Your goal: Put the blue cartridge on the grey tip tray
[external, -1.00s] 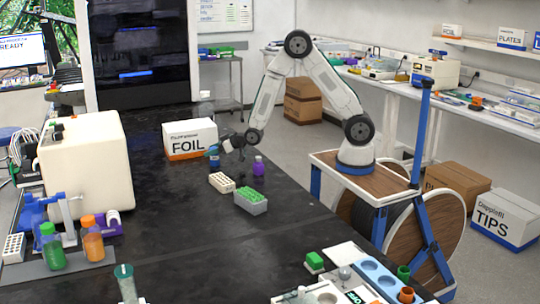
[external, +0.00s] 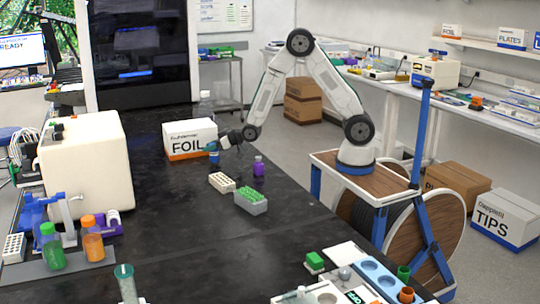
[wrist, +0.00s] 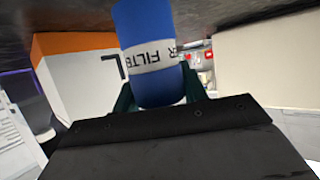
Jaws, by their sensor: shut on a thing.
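The blue cartridge (external: 214,158) is upright in front of the foil box in the external view. In the wrist view the blue cartridge (wrist: 158,88), with a white lettered band, fills the space between my teal fingers. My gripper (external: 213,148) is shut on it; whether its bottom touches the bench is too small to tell. The grey tip tray (external: 252,208), full of green tips, sits on the black bench to the right and nearer the camera, apart from my gripper. The tray is not recognisable in the wrist view.
The white foil box (external: 190,135) stands close behind the cartridge. A pale rack (external: 222,183) and a small purple bottle (external: 259,167) stand near the grey tray. A big cream machine (external: 85,165) is on the left. The bench in front of the tray is clear.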

